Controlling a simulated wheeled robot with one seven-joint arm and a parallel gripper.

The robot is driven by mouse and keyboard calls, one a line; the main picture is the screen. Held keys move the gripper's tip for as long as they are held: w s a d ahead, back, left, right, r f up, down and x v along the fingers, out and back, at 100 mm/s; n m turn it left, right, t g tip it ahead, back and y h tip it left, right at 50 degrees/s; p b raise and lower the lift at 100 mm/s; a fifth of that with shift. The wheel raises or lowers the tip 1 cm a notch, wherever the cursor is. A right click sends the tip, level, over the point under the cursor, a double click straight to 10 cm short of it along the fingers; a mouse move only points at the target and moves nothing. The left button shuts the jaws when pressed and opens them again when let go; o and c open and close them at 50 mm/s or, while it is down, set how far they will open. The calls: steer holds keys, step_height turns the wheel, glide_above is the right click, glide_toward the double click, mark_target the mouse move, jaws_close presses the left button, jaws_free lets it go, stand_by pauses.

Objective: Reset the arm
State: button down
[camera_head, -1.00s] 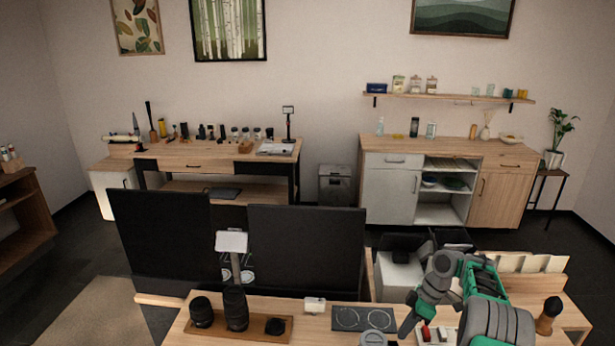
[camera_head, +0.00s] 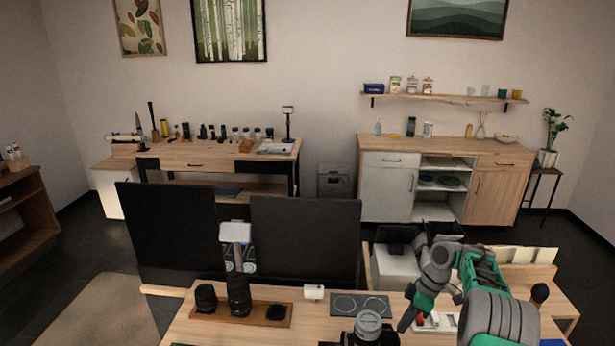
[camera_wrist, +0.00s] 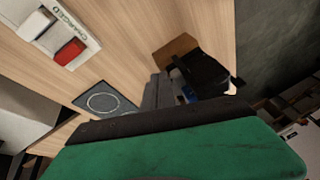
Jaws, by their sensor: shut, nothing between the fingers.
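My arm, grey and green, stands at the right front of the head view above the near wooden table (camera_head: 215,330). My gripper (camera_head: 405,322) points down at the arm's lower left end, close to a white tray with small red and white items (camera_head: 430,320). It is shut and holds nothing. In the wrist view the fingers (camera_wrist: 158,92) appear as grey strips beyond a large green and black part of my own. The tray, labelled "CHARGED" (camera_wrist: 87,38), shows at the upper left of that view, apart from the fingers.
A dark pad with rings (camera_head: 362,304) and a camera-like item (camera_head: 368,328) lie left of my gripper. A wooden tray with black lenses (camera_head: 290,318) stands further left. Two dark panels (camera_head: 305,240) rise behind the table. A workbench (camera_head: 215,150) and cabinet (camera_head: 390,195) line the wall.

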steer(key=s+a+r+m, duration=0.2)
steer(key=a+r, duration=0.1)
steer(key=r, duration=0.2)
steer(key=s+a+r+m+t+h+b, duration=0.1)
steer(key=s+a+r+m, duration=0.1)
steer(key=r, duration=0.4)
steer(key=s+a+r+m+t+b, duration=0.1)
steer(key=s+a+r, duration=0.1)
steer(key=a+r, duration=0.2)
steer(key=shift+r+m+h, duration=0.4)
steer(key=shift+r, duration=0.5)
steer(key=s+a+m+t+h+b, duration=0.2)
steer(key=s+m, duration=0.5)
steer(key=s, duration=1.2)
steer(key=shift+s+a+f+m+t, duration=0.25)
steer(key=shift+a+m+t, duration=0.15)
steer(key=shift+a+t, duration=0.35)
steer(key=shift+d, duration=0.1)
